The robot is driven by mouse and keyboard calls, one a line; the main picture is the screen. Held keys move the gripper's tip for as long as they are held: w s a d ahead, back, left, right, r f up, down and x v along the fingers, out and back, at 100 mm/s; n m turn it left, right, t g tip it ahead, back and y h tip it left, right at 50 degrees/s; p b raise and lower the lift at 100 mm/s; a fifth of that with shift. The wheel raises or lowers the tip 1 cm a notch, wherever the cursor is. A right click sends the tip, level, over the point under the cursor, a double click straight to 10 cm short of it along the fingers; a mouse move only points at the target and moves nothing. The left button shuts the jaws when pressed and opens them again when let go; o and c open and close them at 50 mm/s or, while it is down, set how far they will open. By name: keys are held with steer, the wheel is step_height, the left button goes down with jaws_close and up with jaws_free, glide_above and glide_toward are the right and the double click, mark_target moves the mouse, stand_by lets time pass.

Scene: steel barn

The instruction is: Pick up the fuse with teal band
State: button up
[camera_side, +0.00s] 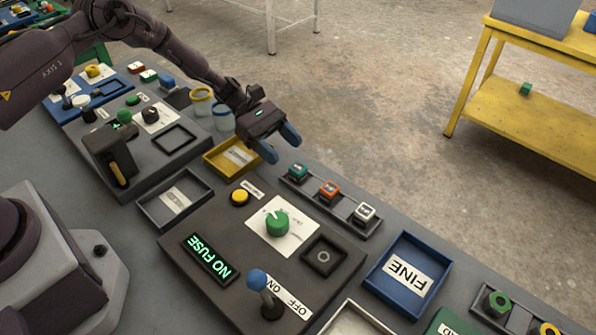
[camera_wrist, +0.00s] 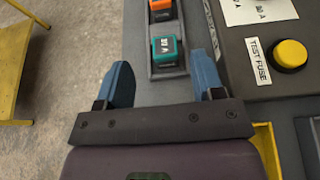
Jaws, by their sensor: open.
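The fuse with the teal band (camera_side: 298,171) stands upright in the end slot of a grey rack (camera_side: 346,210), with an orange-banded fuse (camera_side: 329,189) and a white-banded fuse (camera_side: 365,211) in line beside it. In the wrist view the teal fuse (camera_wrist: 166,50) has a labelled top and appears between and beyond my two blue fingers. My gripper (camera_side: 280,143) is open and empty. In the side view it hangs up and left of the teal fuse, apart from it. The orange fuse (camera_wrist: 161,12) shows at the top edge of the wrist view.
A dark tester panel (camera_side: 225,225) with a green knob (camera_side: 277,223), yellow button (camera_side: 240,197) and blue-tipped lever (camera_side: 257,281) stands beside the rack. A yellow tray (camera_side: 213,165) lies close to my gripper. A blue "FINE" tray (camera_side: 375,279) lies beyond the rack.

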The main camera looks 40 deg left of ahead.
mark_target(299, 167)
steer(key=x, duration=0.4)
steer(key=shift+s+d+f, duration=0.25)
steer(key=shift+d+f, duration=0.05)
steer(key=shift+c, duration=0.4)
steer(key=c, duration=0.9)
steer(key=shift+r, duration=0.1)
